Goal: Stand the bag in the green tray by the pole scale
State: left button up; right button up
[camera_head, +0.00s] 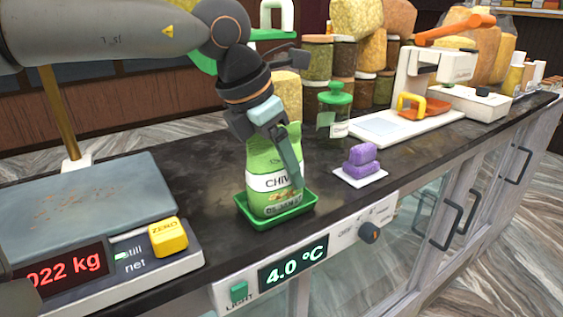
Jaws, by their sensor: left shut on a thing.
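The green bag (268,187) with a white label band stands upright, its base inside the rim of the small green tray (278,220). Whether its base rests on the tray floor is hidden by the front rim. My left gripper (290,160) comes down from above and is shut on the upper part of the bag, with one finger across its right side. The pole scale (85,205) is to the left, with a grey platform, a brass pole and a red display.
Purple blocks (362,160) sit on a white sheet right of the tray. A green-lidded jar (334,108) and a white slicer-like device (430,85) stand farther back. The counter's front edge, with a 4.0 °C panel (293,269), is close to the tray.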

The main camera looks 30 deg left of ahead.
pick_arm(q)
jog(key=shift+f, duration=0.1)
jog(key=shift+f, duration=0.15)
jog(key=o, duration=1.6)
jog(key=shift+c, duration=0.2)
jog(key=shift+s+r, duration=0.1)
jog(key=shift+r, duration=0.6)
jog(key=v, duration=1.1)
jog(key=shift+s+r, duration=0.1)
